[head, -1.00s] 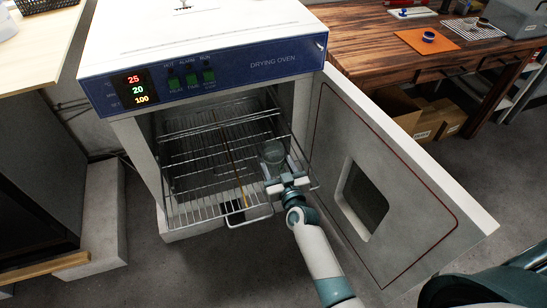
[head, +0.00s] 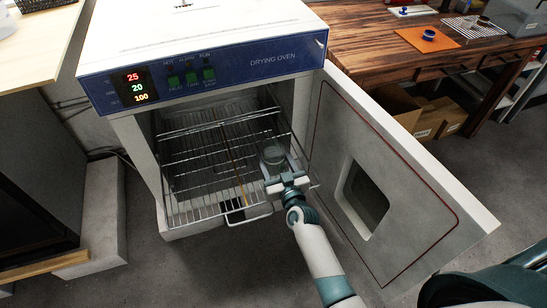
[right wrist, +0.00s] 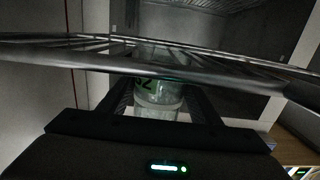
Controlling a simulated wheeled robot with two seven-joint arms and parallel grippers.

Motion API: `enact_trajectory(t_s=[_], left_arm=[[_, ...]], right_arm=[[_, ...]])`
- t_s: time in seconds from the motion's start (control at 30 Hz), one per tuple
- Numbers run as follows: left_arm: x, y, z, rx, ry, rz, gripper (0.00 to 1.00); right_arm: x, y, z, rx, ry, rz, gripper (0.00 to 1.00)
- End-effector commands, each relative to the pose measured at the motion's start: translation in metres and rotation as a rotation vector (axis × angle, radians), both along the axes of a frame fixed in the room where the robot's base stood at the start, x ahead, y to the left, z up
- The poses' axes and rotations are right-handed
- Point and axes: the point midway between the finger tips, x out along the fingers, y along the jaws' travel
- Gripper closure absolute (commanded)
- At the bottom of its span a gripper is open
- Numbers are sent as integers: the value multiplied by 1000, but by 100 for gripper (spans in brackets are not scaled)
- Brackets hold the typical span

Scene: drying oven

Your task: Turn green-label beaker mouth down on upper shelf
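The beaker (head: 273,156) is clear glass and stands out at the front right of the oven's wire shelves in the head view. In the right wrist view the beaker (right wrist: 158,100) shows a green label with dark figures; a shelf wire crosses in front of it. My right gripper (head: 285,180) is closed around the beaker, its fingers (right wrist: 160,105) on both sides of it. I cannot tell for sure which way its mouth points. The upper shelf (head: 215,126) is a wire rack inside the open oven. My left gripper is not in view.
A lower wire rack (head: 195,211) reaches out to the oven's front edge. The open oven door (head: 335,140) stands close on the right of my arm. A wooden table (head: 365,40) with an orange mat (head: 412,37) is at the back right.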

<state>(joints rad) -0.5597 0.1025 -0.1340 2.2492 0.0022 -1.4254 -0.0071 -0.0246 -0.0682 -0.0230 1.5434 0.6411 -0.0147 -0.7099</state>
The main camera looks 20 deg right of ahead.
Motion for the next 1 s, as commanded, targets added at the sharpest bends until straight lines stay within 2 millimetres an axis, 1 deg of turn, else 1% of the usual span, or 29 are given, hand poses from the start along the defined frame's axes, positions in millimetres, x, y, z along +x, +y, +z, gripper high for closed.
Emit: enact_trajectory(t_s=[0.03,0.07,0.4,0.57,0.63,0.7,0.77,1.0], left_arm=[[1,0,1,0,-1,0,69],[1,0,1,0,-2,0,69],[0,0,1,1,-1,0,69],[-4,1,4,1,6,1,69],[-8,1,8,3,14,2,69],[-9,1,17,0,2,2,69],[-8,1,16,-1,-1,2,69],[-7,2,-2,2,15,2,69]], right_arm=[[0,0,0,0,0,0,29],[0,0,0,0,0,0,26],[0,0,0,0,1,0,26],[0,0,0,0,0,0,26],[0,0,0,0,0,0,26],[-11,0,0,-1,2,0,26],[-20,-1,1,-1,2,0,26],[-64,-2,4,0,3,0,26]])
